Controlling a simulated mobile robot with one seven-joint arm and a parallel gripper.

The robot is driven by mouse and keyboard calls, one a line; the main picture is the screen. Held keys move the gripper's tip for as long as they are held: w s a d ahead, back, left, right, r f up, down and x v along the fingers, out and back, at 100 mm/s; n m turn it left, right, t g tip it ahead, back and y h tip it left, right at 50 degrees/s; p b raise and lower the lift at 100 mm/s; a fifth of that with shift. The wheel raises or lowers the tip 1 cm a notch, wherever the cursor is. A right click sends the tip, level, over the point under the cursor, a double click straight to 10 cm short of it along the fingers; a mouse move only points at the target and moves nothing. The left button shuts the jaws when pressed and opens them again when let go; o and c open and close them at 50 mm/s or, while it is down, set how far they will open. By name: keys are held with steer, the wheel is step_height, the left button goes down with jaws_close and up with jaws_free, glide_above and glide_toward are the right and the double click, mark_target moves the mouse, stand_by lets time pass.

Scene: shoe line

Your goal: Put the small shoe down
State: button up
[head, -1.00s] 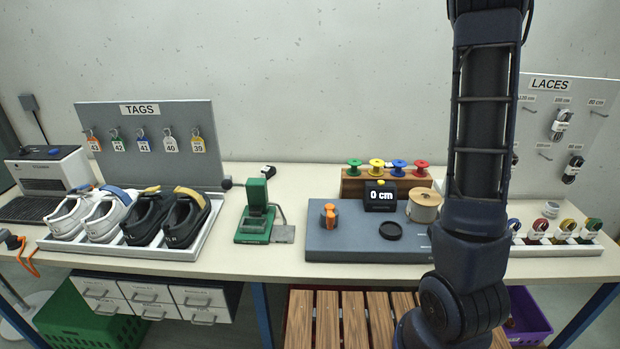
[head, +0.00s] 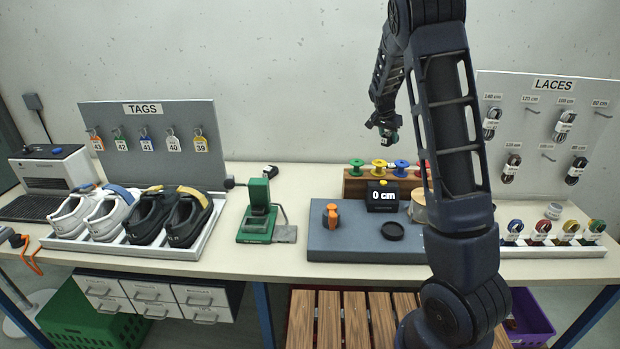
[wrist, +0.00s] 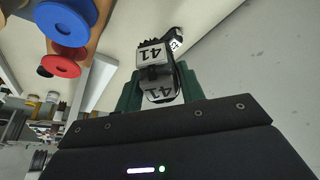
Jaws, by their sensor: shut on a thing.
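My gripper (head: 386,132) hangs in the air in front of the wall, left of my upper arm, above the back of the bench.
The bench (head: 268,215) holds a tray of shoes (head: 60,241), a green press (head: 257,222), a grey plate (head: 345,245) with a 0 cm display (head: 382,196), and a spool rack (head: 352,187). A small black-and-white item (head: 270,171) lies at the back. Bare bench shows around the press.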

steer(key=w+a+n+t+y, duration=0.1)
steer(key=w+a+n+y, duration=0.2)
steer(key=a, duration=1.3)
steer(key=w+a+n, duration=0.2)
steer(key=a+n, duration=0.3)
steer(key=a, duration=1)
steer(key=f, duration=2)
steer(key=shift+w+a+f, duration=0.1)
steer(key=shift+w+a, duration=0.1)
steer(key=shift+a, duration=0.05)
steer(key=shift+f, duration=0.15)
steer(key=o, duration=1)
steer(key=shift+c, duration=0.2)
